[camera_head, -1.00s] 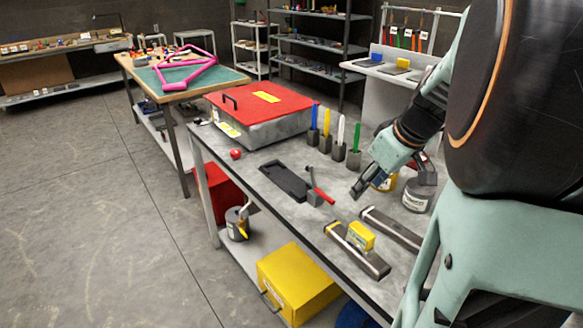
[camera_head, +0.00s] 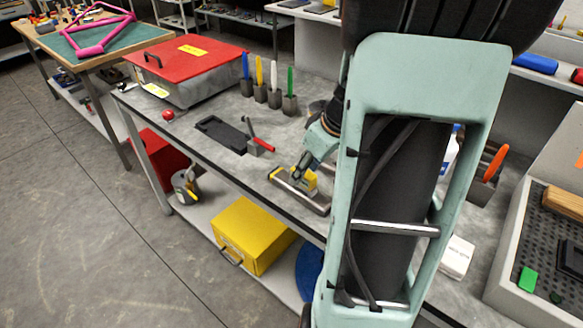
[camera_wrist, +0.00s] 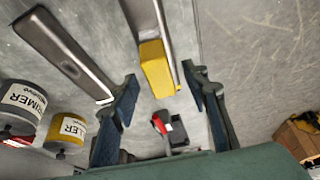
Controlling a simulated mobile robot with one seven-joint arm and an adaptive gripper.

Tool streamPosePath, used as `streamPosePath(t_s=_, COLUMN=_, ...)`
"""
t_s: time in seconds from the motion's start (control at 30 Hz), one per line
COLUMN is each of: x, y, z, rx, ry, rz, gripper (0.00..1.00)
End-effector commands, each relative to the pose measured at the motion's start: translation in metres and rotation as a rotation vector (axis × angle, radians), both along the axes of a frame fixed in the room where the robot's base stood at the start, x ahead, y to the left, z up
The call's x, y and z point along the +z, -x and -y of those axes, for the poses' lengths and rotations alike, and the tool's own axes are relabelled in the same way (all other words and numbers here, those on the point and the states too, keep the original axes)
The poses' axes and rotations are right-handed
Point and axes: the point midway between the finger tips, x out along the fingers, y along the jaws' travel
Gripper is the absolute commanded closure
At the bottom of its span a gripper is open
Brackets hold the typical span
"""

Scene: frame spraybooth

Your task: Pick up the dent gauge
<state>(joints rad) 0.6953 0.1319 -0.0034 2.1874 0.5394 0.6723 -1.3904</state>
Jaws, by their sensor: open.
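A small yellow block (camera_head: 311,183), which may be the dent gauge, rests at a long metal bar (camera_head: 305,198) near the workbench's front edge. In the wrist view the yellow block (camera_wrist: 157,68) lies beside or on the bar (camera_wrist: 146,18); I cannot tell which. My gripper (camera_head: 302,170) is just above and beside the block, pointing down at the bench. In the wrist view my gripper (camera_wrist: 160,78) is open, with one finger on each side of the block and nothing held. The arm hides part of the bench behind it.
A red-handled tool in a grey holder (camera_head: 259,147) and a dark tray (camera_head: 222,134) lie left of my gripper. A second metal bar (camera_wrist: 68,50) and paint cans (camera_wrist: 68,128) are close by. A red-lidded box (camera_head: 184,65) stands farther back.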

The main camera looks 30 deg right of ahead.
Motion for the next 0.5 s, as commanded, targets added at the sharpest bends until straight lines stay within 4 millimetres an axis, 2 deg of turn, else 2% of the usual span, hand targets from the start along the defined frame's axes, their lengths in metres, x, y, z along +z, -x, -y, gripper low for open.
streamPosePath(t_s=0.1, x=-0.014, y=-0.005, z=-0.002, rx=-0.001, ry=-0.003, rz=-0.002, gripper=0.58)
streamPosePath(t_s=0.2, x=-0.020, y=-0.008, z=-0.002, rx=-0.001, ry=0.000, rz=0.000, gripper=0.58)
streamPosePath(t_s=0.43, x=-0.020, y=-0.008, z=-0.002, rx=-0.001, ry=-0.001, rz=0.001, gripper=0.58)
streamPosePath(t_s=0.5, x=-0.020, y=-0.008, z=-0.002, rx=-0.001, ry=-0.001, rz=0.001, gripper=0.65)
